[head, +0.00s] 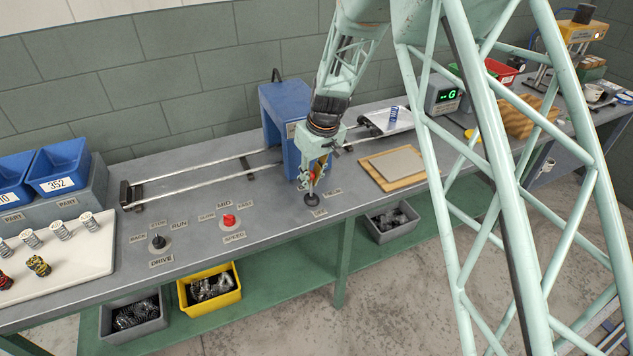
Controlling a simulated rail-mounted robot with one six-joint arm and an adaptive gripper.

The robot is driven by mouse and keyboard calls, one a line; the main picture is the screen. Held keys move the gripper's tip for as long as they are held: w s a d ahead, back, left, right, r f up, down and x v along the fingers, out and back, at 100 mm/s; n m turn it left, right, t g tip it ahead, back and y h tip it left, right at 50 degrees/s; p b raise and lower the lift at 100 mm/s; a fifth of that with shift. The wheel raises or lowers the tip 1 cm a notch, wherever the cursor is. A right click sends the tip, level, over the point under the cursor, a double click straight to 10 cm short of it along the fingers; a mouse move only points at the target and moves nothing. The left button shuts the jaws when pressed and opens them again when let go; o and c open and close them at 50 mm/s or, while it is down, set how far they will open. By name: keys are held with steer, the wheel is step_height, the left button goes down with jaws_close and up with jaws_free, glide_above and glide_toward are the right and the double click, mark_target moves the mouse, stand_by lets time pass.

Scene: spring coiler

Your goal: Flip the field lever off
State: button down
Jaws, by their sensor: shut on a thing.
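My gripper (315,180) points down at the bench, right of the red knob and in front of the blue machine housing. It is shut on the field lever. The lever's dark round base (312,199) shows just below the fingers, with a small label (319,212) in front of it. The lever's upper part is hidden by the fingers, so I cannot tell which way it leans. Another small label (333,192) lies to the right of the base; its text is too small to read.
The black drive knob (158,241) and the red speed knob (229,220) stand to the left on the bench. The blue housing (282,125) with rails (205,175) stands behind my gripper. A wooden board with a grey plate (398,164) lies to the right.

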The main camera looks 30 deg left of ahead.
steer(key=shift+s+d+r+b, duration=0.2)
steer(key=shift+s+d+b, duration=0.15)
steer(key=shift+d+b, duration=0.25)
steer(key=shift+s+d+f+b, duration=0.35)
steer(key=shift+s+d+b, duration=0.5)
steer(key=shift+b, duration=0.1)
steer(key=shift+f, duration=0.1)
stand_by(0.4)
stand_by(0.7)
steer(key=c, duration=2.5)
jaws_free()
steer(key=shift+o, duration=0.2)
steer(key=shift+r, duration=0.25)
steer(key=v, duration=1.1)
steer(key=shift+d+r, duration=0.15)
steer(key=shift+r, duration=0.2)
